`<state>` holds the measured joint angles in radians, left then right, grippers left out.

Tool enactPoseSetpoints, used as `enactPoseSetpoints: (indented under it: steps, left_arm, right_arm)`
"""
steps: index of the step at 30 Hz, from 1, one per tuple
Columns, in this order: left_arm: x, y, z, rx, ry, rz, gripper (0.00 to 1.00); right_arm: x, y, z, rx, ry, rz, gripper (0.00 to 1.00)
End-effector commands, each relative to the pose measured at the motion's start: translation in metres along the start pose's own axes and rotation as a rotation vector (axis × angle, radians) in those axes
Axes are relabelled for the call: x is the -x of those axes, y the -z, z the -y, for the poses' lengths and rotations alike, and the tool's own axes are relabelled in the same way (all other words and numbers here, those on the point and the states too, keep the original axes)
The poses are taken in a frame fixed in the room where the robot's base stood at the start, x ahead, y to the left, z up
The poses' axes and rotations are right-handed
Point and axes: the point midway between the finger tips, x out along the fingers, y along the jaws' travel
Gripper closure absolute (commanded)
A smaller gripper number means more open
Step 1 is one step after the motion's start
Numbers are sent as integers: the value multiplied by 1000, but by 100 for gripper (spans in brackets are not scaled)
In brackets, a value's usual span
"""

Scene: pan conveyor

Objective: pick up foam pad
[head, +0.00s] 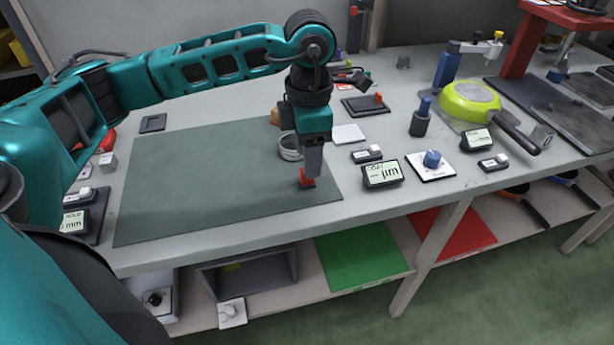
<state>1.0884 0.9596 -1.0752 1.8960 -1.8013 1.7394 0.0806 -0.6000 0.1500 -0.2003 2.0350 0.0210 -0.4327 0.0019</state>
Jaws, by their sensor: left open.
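My left gripper (309,172) points down over the right part of the dark green mat (200,175) on the bench. Its jaws are open, with the fingers seen almost edge-on. A small red block (306,180) is at the fingertips, low over or on the mat; the fingers partly cover it, and I cannot tell whether they touch it. A flat white square pad (348,134) lies to the right of the gripper, behind the small displays. I cannot tell for sure which of these is the foam pad. My right gripper is not in view.
A display reading µm (382,174) and a blue knob (432,158) are to the right. A lime-green pan (470,100) sits further right. The mat's left and middle are clear.

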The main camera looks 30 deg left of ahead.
Motion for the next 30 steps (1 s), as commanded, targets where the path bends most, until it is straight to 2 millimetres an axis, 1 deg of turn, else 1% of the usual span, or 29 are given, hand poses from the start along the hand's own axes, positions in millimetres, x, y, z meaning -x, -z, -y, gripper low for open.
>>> enactPoseSetpoints:
  steps: [1,3,7,10,17,30]
  left_arm:
    - [-10,0,0,0,3,-3,49]
    - [-21,-2,-2,0,2,-3,49]
    - [-38,-2,-2,0,2,-2,49]
    - [-44,-2,-2,-1,2,-1,49]
    - [-44,-3,-2,-1,1,0,49]
    - [-44,-3,-2,-1,1,0,91]
  right_arm:
    - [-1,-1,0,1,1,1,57]
    - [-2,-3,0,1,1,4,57]
    - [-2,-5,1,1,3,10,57]
    - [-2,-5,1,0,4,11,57]
    - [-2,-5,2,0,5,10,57]
    - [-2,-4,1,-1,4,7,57]
